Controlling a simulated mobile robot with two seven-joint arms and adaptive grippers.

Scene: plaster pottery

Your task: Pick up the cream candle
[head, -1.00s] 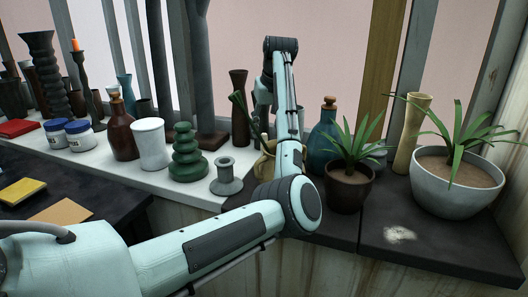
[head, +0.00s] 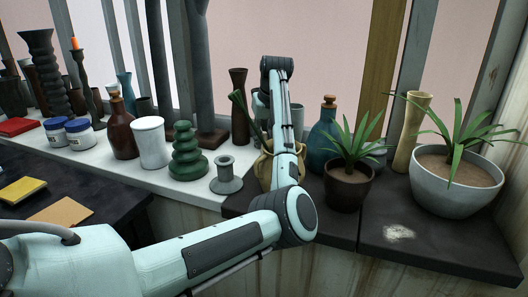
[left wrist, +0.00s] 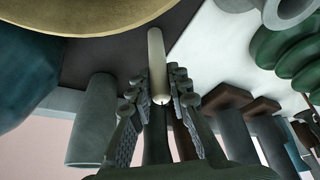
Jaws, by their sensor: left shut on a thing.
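I cannot tell whether the candle's far end touches the surface. In the head view my left arm reaches over the shelf, and its gripper and the candle are hidden. My right gripper is not in view.
A tan pot (head: 265,168) stands close beside my arm. A teal bottle (head: 324,140), a potted plant (head: 348,190), a grey candle holder (head: 226,176) and a green stacked vase (head: 187,158) are nearby. A grey cylinder (left wrist: 91,122) is near the gripper.

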